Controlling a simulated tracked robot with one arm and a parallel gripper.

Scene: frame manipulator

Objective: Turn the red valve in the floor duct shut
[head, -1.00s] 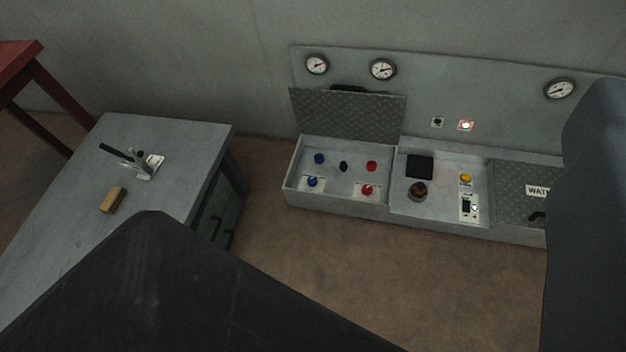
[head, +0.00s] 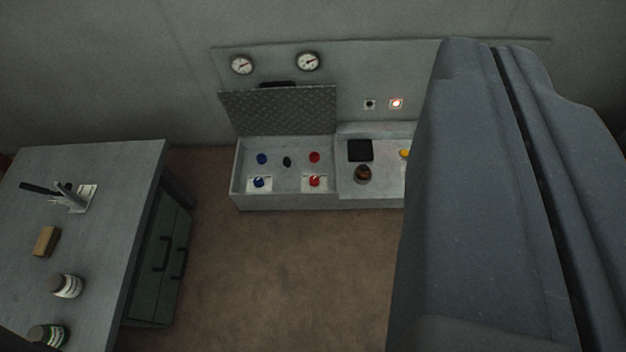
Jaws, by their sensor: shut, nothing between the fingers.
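The floor duct (head: 290,202) is a low grey box along the wall. Its left compartment is open, with the chequered lid (head: 280,110) standing up behind. In it are two red knobs, the rear red knob (head: 314,157) and the front red knob (head: 315,181), the front one on a white label plate. I cannot tell which is the valve or how it is turned. Beside them are a black knob (head: 287,162), a rear blue knob (head: 262,159) and a front blue knob (head: 259,182). My gripper is not in view; a large grey part of my arm covers the right.
A grey table (head: 110,165) with a wooden block (head: 46,241), jars (head: 67,285) and a black-handled tool (head: 68,196) stands at left. The middle compartment holds a brown round knob (head: 363,174). Brown floor (head: 280,265) before the duct is clear. The duct's right end is hidden.

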